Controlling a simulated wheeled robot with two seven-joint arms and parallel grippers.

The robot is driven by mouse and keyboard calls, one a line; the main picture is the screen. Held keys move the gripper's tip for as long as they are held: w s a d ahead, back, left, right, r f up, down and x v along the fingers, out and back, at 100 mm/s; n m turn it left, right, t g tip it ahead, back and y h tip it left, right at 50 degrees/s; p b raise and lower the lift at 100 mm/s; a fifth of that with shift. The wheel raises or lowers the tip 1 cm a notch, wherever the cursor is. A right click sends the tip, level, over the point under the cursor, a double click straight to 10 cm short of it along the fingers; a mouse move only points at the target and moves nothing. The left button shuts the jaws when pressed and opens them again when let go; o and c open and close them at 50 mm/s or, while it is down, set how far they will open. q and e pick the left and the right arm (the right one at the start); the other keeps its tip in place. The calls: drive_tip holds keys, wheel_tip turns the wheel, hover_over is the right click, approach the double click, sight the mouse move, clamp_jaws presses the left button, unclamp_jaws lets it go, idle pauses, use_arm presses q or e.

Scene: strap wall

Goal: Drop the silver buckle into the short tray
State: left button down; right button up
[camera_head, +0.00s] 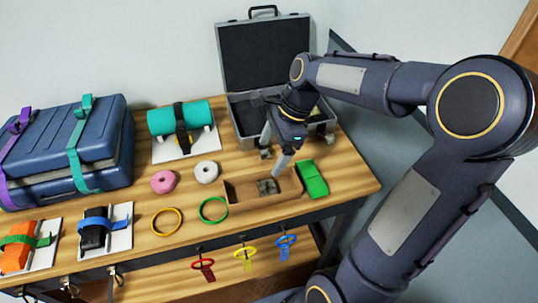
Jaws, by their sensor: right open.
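The short tray (240,201) is an open brown box near the front right of the wooden table. A small grey metallic piece (267,187), which looks like the silver buckle, lies inside it. My right gripper (270,160) hangs above the tray's back edge with its fingers spread and nothing held between them. Another small grey piece (266,154) shows on the table behind the tray, near the fingers. My left gripper is out of view.
A green block (312,179) stands right beside the tray. An open grey case (262,55) is behind. Pink and white rings (206,172), yellow and green hoops (213,210) lie left. Blue strapped luggage (65,150) fills the far left. Coloured tags hang at the front edge.

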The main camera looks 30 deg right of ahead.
drive_tip(key=shift+v, duration=2.7)
drive_tip(key=s+a+f+n+t, duration=0.2)
drive_tip(key=s+a+n, duration=0.2)
drive_tip(key=s+n, duration=0.4)
drive_tip(key=s+a+f+n+t, duration=0.2)
drive_tip(key=s+a+n, duration=0.1)
drive_tip(key=s+n, duration=0.5)
drive_tip(key=n, duration=0.3)
drive_tip(key=shift+a+t+h, duration=0.3)
drive_tip(key=shift+a, duration=0.05)
drive_tip(key=shift+f, duration=0.1)
